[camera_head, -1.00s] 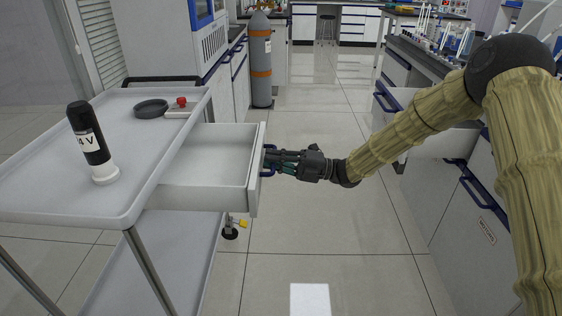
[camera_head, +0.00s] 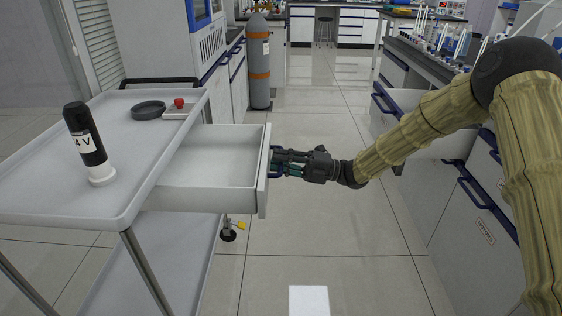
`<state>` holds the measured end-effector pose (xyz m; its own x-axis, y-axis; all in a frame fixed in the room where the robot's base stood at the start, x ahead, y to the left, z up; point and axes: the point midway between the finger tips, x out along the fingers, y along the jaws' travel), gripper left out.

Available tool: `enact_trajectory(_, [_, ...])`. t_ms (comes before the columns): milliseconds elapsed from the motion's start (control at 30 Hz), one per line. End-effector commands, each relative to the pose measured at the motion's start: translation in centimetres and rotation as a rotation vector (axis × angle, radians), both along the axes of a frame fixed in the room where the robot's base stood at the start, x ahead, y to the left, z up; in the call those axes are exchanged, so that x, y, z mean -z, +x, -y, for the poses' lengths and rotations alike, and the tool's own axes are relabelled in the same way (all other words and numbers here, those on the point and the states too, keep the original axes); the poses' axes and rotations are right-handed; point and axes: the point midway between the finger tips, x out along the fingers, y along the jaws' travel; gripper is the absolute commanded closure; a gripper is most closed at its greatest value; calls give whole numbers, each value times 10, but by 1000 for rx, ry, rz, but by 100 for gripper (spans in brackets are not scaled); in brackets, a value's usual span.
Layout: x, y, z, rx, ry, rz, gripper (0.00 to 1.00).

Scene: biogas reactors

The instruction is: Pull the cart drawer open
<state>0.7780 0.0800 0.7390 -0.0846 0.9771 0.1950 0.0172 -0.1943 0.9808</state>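The white cart (camera_head: 60,195) stands at the left. Its drawer (camera_head: 205,198) sticks out to the right from under the cart top, pulled well open, and its inside looks empty. A dark blue handle (camera_head: 275,162) is on the drawer's front panel. My gripper (camera_head: 281,163) is at this handle, with its fingers pointing left at the panel. The fingers appear closed around the handle, though they partly hide it.
On the cart top are a black-and-white bottle-like object (camera_head: 88,145), a dark round dish (camera_head: 149,110) and a red-knobbed item (camera_head: 179,104). A gray gas cylinder (camera_head: 259,62) stands behind. Another open drawer (camera_head: 430,143) is at right. Floor between is clear.

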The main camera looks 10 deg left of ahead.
Motion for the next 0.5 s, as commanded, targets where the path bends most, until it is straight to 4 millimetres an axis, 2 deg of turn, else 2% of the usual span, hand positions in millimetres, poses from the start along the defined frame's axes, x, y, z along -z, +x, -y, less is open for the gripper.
enact_trajectory(133, [1, 1, 6, 1, 0, 0, 79])
enact_trajectory(267, [4, 3, 22, 3, 0, -1, 79])
enact_trajectory(500, [13, 6, 65, 3, 0, -1, 79])
